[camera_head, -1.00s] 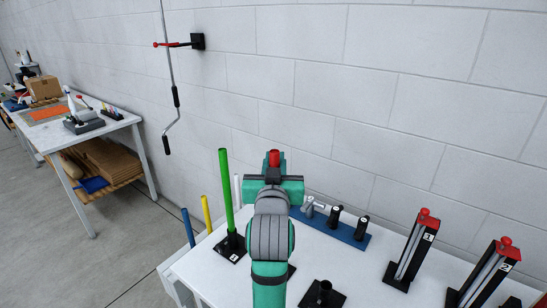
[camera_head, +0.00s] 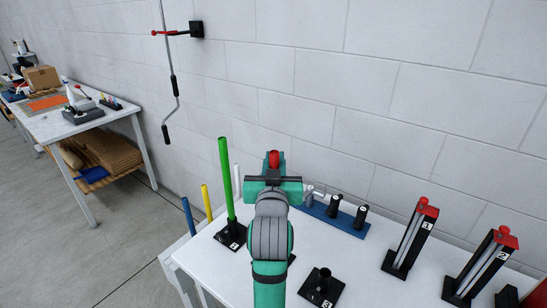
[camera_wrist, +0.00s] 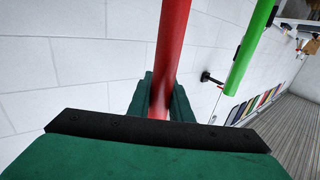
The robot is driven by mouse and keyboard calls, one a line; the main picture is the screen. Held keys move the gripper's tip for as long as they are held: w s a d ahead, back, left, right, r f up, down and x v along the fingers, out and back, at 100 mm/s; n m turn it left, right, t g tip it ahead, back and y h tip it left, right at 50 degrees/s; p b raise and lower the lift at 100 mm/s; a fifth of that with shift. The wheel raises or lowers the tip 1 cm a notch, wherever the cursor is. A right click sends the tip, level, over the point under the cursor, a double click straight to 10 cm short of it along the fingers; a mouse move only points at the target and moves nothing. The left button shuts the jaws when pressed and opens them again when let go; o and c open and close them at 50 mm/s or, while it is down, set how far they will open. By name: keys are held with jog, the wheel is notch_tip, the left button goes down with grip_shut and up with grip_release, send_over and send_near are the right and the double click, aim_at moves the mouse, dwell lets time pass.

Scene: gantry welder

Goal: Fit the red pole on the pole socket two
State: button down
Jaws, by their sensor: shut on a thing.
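My gripper (camera_head: 274,168) is shut on the red pole (camera_head: 274,157), whose top end shows just above the fingers in the head view. In the wrist view the red pole (camera_wrist: 172,45) runs up out of the green fingers (camera_wrist: 160,103). Its lower part is hidden. The green pole (camera_head: 226,180) stands in the socket marked 1 (camera_head: 231,237), left of my arm. An empty black socket marked 3 (camera_head: 321,288) stands right of my arm. Between them, a small black edge (camera_head: 291,258) shows beside my arm; the rest is hidden, and I cannot read a number there.
A blue pole (camera_head: 188,216), a yellow pole (camera_head: 206,203) and a white pole (camera_head: 237,181) stand at the table's left. A blue rack (camera_head: 335,219) lies at the back. Two red-topped black holders (camera_head: 411,237) (camera_head: 482,266) stand right. White table (camera_head: 365,270) is bare between sockets and holders.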

jog(key=shift+f, duration=0.75)
jog(key=c, duration=1.5)
grip_release()
jog(key=shift+f, duration=0.1)
jog(key=shift+c, duration=0.2)
